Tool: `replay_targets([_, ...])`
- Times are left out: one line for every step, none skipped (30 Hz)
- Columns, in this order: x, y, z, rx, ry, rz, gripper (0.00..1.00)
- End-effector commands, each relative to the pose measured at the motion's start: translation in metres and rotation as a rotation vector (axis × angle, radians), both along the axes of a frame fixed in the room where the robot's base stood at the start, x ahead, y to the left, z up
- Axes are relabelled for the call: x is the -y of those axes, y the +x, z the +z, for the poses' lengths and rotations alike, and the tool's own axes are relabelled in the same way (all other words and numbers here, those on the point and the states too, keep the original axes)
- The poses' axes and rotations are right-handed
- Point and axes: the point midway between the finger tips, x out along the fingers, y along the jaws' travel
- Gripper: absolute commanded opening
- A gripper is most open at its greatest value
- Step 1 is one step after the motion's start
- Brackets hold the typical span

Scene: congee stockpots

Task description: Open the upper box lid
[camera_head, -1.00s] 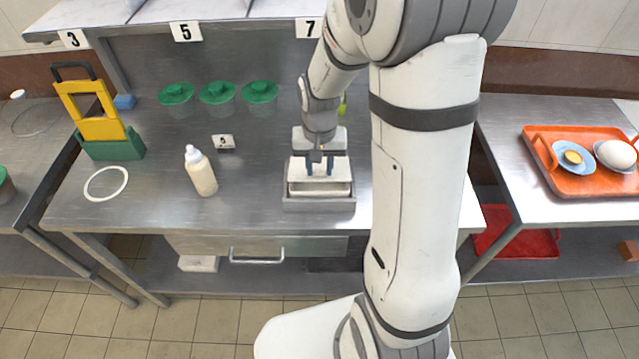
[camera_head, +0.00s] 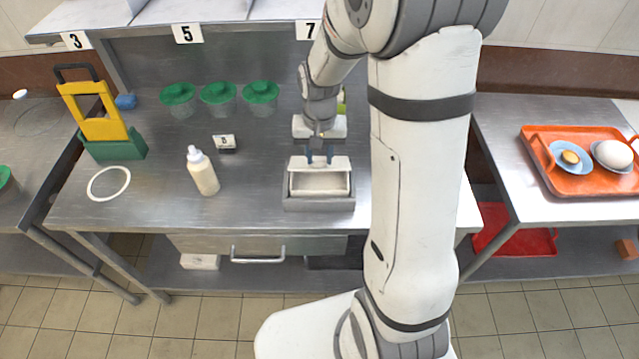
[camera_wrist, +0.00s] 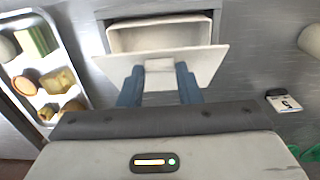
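A small grey-white box (camera_head: 319,203) stands on the steel counter in the head view. Its white lid (camera_head: 300,163) is tilted up at the back edge, and the front of the box is open. In the wrist view the box (camera_wrist: 160,38) shows a pale hollow inside, with the tilted lid (camera_wrist: 207,62) nearer to me. My gripper (camera_head: 320,155) reaches the lid from behind. In the wrist view the blue fingers of my gripper (camera_wrist: 160,78) press on both sides of the lid's white tab.
A white squeeze bottle (camera_head: 202,172) and a small number sign (camera_head: 224,142) stand left of the box. Green-lidded cups (camera_head: 218,94) stand behind. A white tray (camera_wrist: 72,45) with food pieces lies left in the wrist view. An orange tray (camera_head: 575,185) is on the right counter.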

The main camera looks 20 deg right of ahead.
Motion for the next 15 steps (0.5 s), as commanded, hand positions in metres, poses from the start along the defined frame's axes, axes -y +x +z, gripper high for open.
replay_targets([0.0005, 0.0017, 0.0027, 0.000, 0.000, 0.000, 0.29])
replay_targets([0.0006, 0.0023, 0.0032, 0.000, 0.000, 0.000, 0.29])
replay_targets([0.0008, 0.0029, 0.0035, 0.000, 0.000, 0.000, 0.29])
replay_targets([0.0009, 0.0031, 0.0036, 0.000, 0.000, 0.000, 0.29])
replay_targets([0.0009, 0.0033, 0.0037, 0.000, 0.000, 0.000, 0.29])
replay_targets([0.0010, 0.0036, 0.0038, 0.000, 0.000, 0.000, 0.29])
replay_targets([0.0011, 0.0039, 0.0041, 0.000, 0.000, 0.000, 0.29])
replay_targets([0.0012, 0.0043, 0.0046, 0.000, 0.000, 0.000, 0.29])
replay_targets([0.0015, 0.0052, 0.0054, 0.000, 0.000, 0.000, 0.29])
replay_targets([0.0017, 0.0060, 0.0061, 0.000, 0.000, 0.000, 0.29])
replay_targets([0.0019, 0.0068, 0.0068, 0.000, 0.000, 0.000, 0.29])
replay_targets([0.0023, 0.0081, 0.0079, 0.000, 0.000, 0.000, 0.29])
replay_targets([0.0025, 0.0091, 0.0088, 0.000, 0.000, 0.000, 0.29])
replay_targets([0.0028, 0.0102, 0.0096, 0.000, 0.000, 0.000, 0.29])
replay_targets([0.0031, 0.0116, 0.0106, 0.000, 0.000, 0.000, 0.29])
